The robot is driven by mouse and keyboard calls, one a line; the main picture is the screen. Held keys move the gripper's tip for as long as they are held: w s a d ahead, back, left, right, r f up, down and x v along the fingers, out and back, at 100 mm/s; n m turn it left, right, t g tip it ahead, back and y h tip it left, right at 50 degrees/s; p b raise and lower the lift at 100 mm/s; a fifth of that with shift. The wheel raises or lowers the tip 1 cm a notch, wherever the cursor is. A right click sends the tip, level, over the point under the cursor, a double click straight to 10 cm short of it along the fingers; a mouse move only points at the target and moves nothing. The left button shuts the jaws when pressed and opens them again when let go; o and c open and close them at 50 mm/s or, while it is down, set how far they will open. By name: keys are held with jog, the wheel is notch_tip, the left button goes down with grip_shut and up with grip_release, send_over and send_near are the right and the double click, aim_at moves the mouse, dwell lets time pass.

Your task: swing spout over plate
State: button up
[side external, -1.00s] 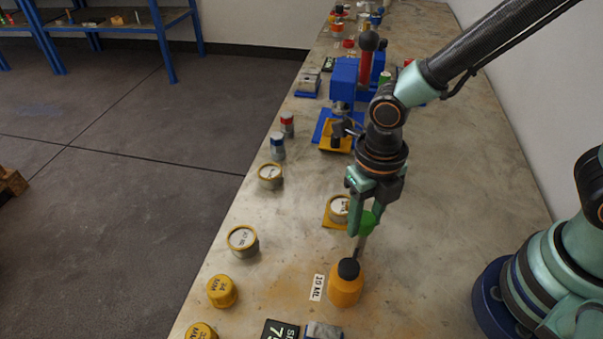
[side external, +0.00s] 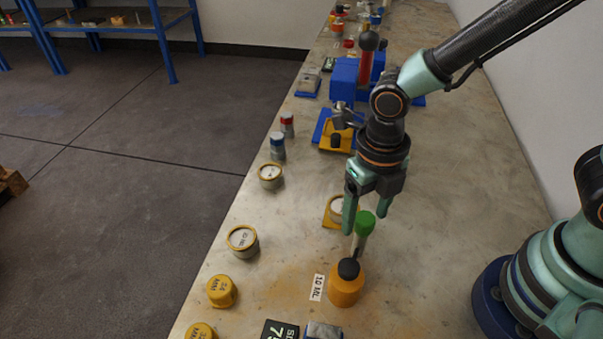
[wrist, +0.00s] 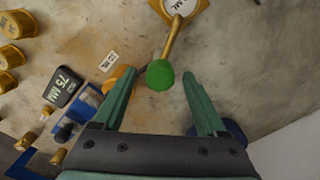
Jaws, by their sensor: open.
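An orange vessel (side external: 346,288) with a black cap stands on the bench. In the wrist view, the knob (wrist: 160,75) and a tan bar (wrist: 172,38) lead toward a yellow plate (wrist: 189,12). That plate (side external: 327,221) bears a white-topped round vessel (side external: 338,207), partly behind my finger. My gripper (side external: 367,208) is open and empty, its fingertips above and to either side of the knob.
A "10 ML" label (side external: 318,287) lies beside the orange vessel. Round vessels (side external: 242,240) and yellow caps (side external: 222,291) line the left edge. A blue press (side external: 345,80) stands behind my gripper. The bench right of the orange vessel is clear.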

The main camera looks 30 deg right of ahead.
aim_at(367, 215)
notch_tip(367, 215, up, 11)
dwell(0.3)
jog(key=shift+d, duration=0.1)
jog(key=w+d+r+m+t, duration=0.1)
jog(key=d+m, duration=0.7)
jog(key=m, duration=0.9)
jog(key=w+d+r+m+t, duration=0.2)
jog(key=d+m, duration=0.6)
jog(key=m, duration=1)
notch_tip(367, 215, up, 2)
jog(key=t, duration=0.2)
jog(key=shift+t, duration=0.3)
